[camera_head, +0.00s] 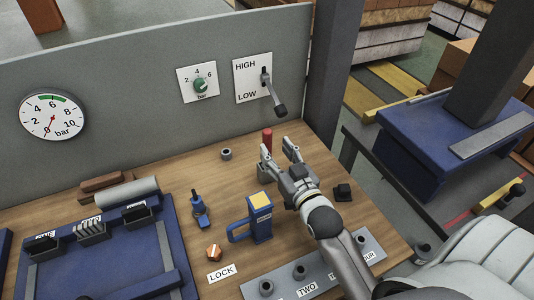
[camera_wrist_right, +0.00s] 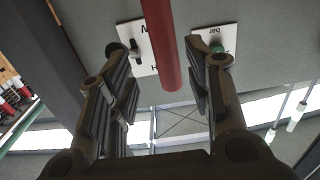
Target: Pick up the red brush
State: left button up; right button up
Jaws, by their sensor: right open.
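A red upright cylinder (camera_head: 267,137), which appears to be the handle of the red brush, stands on the wooden bench near the grey back panel. No bristles show, and its lower part is hidden behind my gripper. My right gripper (camera_head: 277,148) is open, its fingers pointing at the cylinder from the front. In the right wrist view the red cylinder (camera_wrist_right: 163,45) hangs down from the top edge between the two open fingers (camera_wrist_right: 156,70), with gaps on both sides. I cannot tell how deep it lies between them. My left gripper is not in view.
The back panel carries a lever (camera_head: 274,95) above the cylinder.

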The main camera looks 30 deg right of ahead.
aim_at(269, 147)
jog(key=w, duration=0.1)
jog(key=w+p, duration=0.1)
jog(key=w, duration=0.2)
jog(key=shift+a+f, duration=0.2)
jog(key=shift+a, duration=0.05)
jog(key=shift+w+f, duration=0.1)
jog(key=shift+w, duration=0.35)
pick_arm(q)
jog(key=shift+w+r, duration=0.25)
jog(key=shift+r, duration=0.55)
pick_arm(e)
grip_shut()
